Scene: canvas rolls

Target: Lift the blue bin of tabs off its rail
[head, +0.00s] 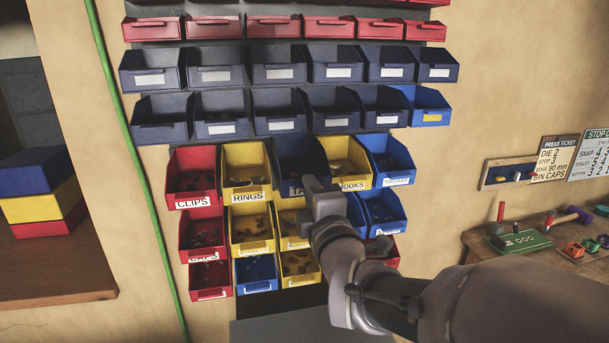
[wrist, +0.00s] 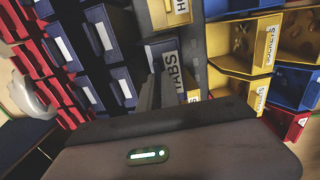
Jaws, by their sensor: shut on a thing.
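The dark blue bin of tabs (head: 299,152) sits in the upper row of the larger bins, between the yellow RINGS bin (head: 246,165) and a yellow bin (head: 349,170) whose label is partly covered. In the wrist view its white TABS label (wrist: 172,73) shows beside my fingers. My gripper (head: 311,183) is shut on the front wall of this bin, and the gripper also shows in the wrist view (wrist: 154,91). My gripper hides part of the label in the head view. The bin's back and the rail behind it are hidden, so I cannot tell whether they touch.
A red CLIPS bin (head: 192,178) is at the left of the row and a blue bin (head: 388,162) at the right. Rows of small dark blue bins (head: 279,65) hang above. More bins sit close below. A wooden bench (head: 575,262) with tools stands at right.

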